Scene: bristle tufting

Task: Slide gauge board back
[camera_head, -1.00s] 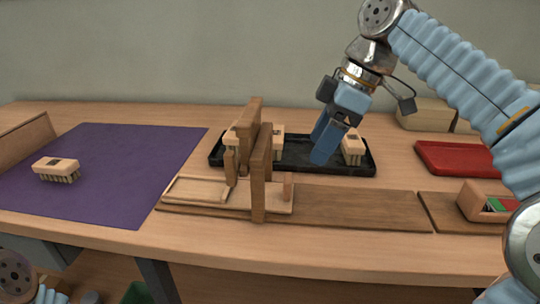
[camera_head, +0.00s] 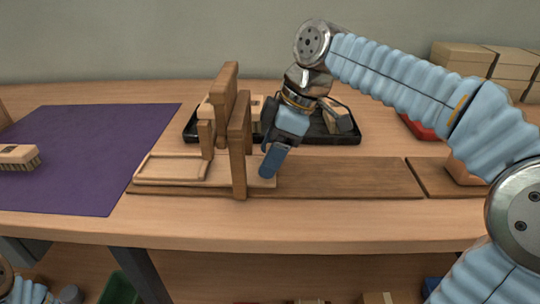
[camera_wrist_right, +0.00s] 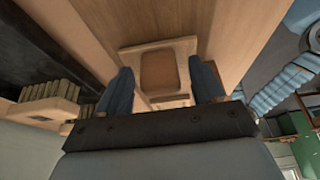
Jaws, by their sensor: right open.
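The gauge board (camera_head: 222,172) is a light wooden slide with a shallow framed recess at its left end. It lies on a long brown wooden base (camera_head: 345,177) and passes under a wooden gate (camera_head: 239,145). My right gripper (camera_head: 270,168) is at the board's right end, fingers pointing down, and hides the upright peg there. My left gripper is out of view.
A black tray (camera_head: 345,137) with brushes stands behind the gate. A purple mat (camera_head: 95,150) with a bristle brush (camera_head: 18,156) lies at left. A red tray (camera_head: 418,128) is partly hidden by my right arm. Cardboard boxes (camera_head: 465,60) stand at back right.

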